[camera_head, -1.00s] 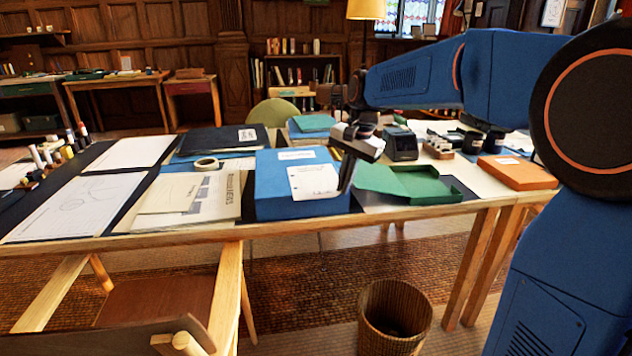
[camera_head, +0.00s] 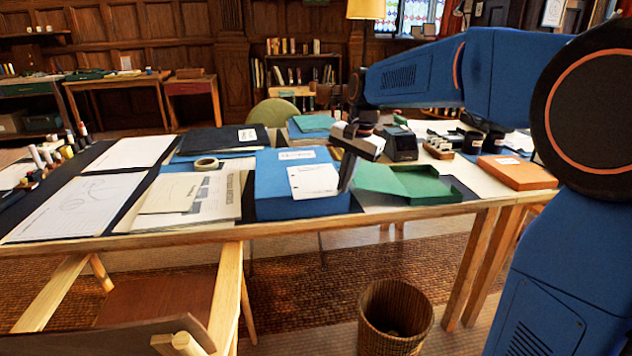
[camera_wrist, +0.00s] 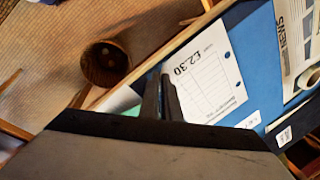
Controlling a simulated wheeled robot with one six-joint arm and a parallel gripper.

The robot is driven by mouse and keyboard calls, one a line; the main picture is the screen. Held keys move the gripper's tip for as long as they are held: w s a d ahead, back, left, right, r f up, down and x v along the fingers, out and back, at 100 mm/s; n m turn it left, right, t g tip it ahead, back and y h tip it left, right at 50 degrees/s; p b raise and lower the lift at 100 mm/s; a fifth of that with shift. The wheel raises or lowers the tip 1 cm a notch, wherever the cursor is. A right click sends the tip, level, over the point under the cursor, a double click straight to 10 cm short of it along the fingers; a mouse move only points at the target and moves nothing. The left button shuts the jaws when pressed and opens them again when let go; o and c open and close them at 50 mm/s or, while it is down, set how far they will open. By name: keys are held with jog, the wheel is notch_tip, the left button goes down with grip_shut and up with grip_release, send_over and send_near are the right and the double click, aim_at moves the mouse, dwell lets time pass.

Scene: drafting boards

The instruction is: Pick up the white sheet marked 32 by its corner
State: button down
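The white sheet (camera_head: 314,180) lies on top of the blue box (camera_head: 268,178) near the table's front edge. In the wrist view the sheet (camera_wrist: 205,85) shows upside down, with large print and a ruled grid; I cannot read a clear 32. My gripper (camera_head: 343,188) points down at the sheet's front right corner. In the wrist view its two dark fingers (camera_wrist: 161,76) are close together, with their tips at the sheet's corner. They look shut on that corner, which they partly hide. The sheet still lies on the box.
An open green box (camera_head: 425,186) stands just right of my gripper, with an orange box (camera_head: 517,172) further right. A tape roll (camera_head: 205,164) and papers lie to the left. A wicker basket (camera_head: 395,318) stands on the floor below.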

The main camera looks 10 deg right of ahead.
jog(key=w+a+v, duration=0.1)
jog(key=v, duration=0.6)
dwell(1.1)
jog(key=shift+r, duration=0.15)
dwell(0.4)
